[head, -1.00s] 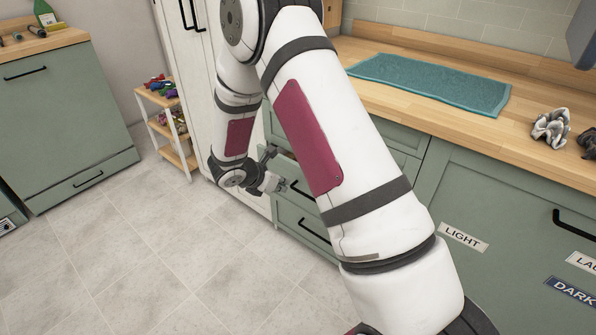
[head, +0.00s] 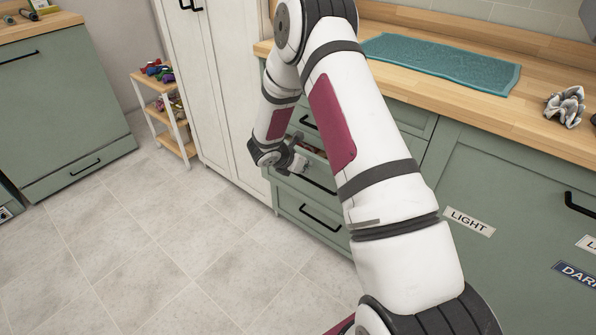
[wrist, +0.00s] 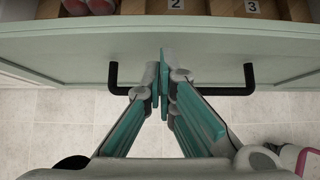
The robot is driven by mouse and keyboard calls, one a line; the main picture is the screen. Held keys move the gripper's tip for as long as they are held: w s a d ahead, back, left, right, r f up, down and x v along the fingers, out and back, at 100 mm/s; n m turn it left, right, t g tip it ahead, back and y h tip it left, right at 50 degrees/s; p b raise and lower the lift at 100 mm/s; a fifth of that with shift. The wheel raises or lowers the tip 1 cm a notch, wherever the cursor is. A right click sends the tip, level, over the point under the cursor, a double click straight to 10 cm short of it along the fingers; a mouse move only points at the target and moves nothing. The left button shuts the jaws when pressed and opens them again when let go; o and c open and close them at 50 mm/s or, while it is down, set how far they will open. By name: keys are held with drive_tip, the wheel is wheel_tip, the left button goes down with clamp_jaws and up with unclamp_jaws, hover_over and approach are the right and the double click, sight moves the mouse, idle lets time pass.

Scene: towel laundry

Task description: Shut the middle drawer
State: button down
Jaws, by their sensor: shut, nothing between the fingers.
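The middle drawer (head: 289,184) is a green drawer with a black handle (head: 320,186). It stands partly open, and some of its contents show over its front edge in the head view. In the wrist view the drawer front (wrist: 215,48) spans the top, with the black bar handle (wrist: 225,92) below its rim. My gripper (wrist: 160,62) is shut and empty. Its fingertips are at the drawer front between the two handle posts; I cannot tell whether they touch. In the head view my gripper (head: 299,164) is beside the drawer front, partly behind my arm.
The wrist view shows wooden compartments labelled 2 (wrist: 176,4) and 3 (wrist: 252,7), and red items (wrist: 98,5) inside the drawer. The lower drawer (head: 318,222) looks shut. A white cabinet (head: 215,85) and a small shelf (head: 165,105) stand left. The tiled floor in front is clear.

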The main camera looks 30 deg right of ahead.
sight(315, 155)
drive_tip(key=shift+w+d, duration=0.1)
drive_tip(key=shift+d, duration=0.15)
drive_tip(key=d, duration=0.1)
drive_tip(key=w+d, duration=0.1)
drive_tip(key=d, duration=0.1)
drive_tip(key=d+b, duration=0.1)
drive_tip(key=shift+w+d, duration=0.3)
drive_tip(key=shift+d, duration=0.05)
drive_tip(key=shift+w+d+r, duration=0.1)
drive_tip(key=shift+d, duration=0.1)
